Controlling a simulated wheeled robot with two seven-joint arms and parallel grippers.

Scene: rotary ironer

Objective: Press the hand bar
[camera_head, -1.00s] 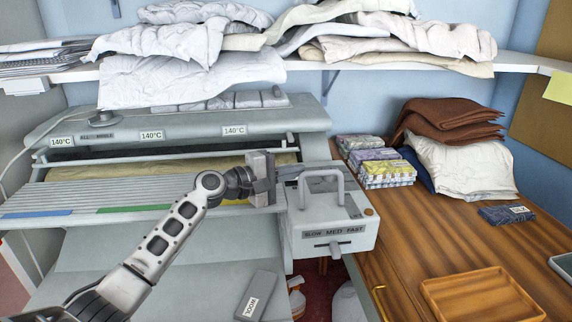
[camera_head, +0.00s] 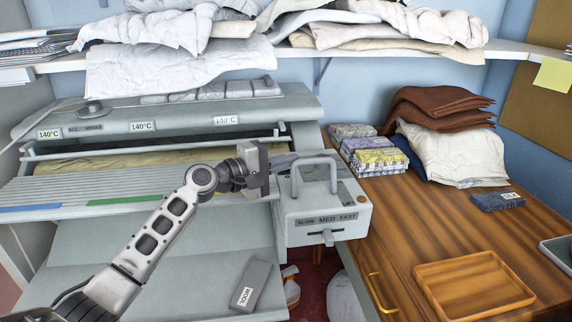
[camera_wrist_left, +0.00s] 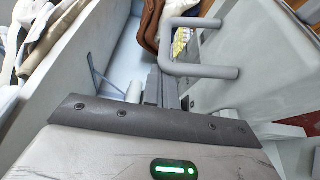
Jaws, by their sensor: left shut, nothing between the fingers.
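A grey loop-shaped bar (camera_head: 314,162) stands on top of the white control box (camera_head: 328,215) at the right end of the ironer. A long thin grey bar (camera_head: 150,149) also runs along the front of the ironer's roller; I cannot tell which is called the hand bar. My left gripper (camera_head: 292,160) is shut and empty, level with the loop's left side and pointing right. In the left wrist view the shut fingers (camera_wrist_left: 167,88) are just left of the loop bar (camera_wrist_left: 200,71); contact is not clear. My right gripper is not in view.
The ironer's slatted feed table (camera_head: 120,186) lies under my left arm. A wooden counter (camera_head: 420,225) with folded cloths and a tray (camera_head: 475,285) is at right. A shelf of linen hangs above.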

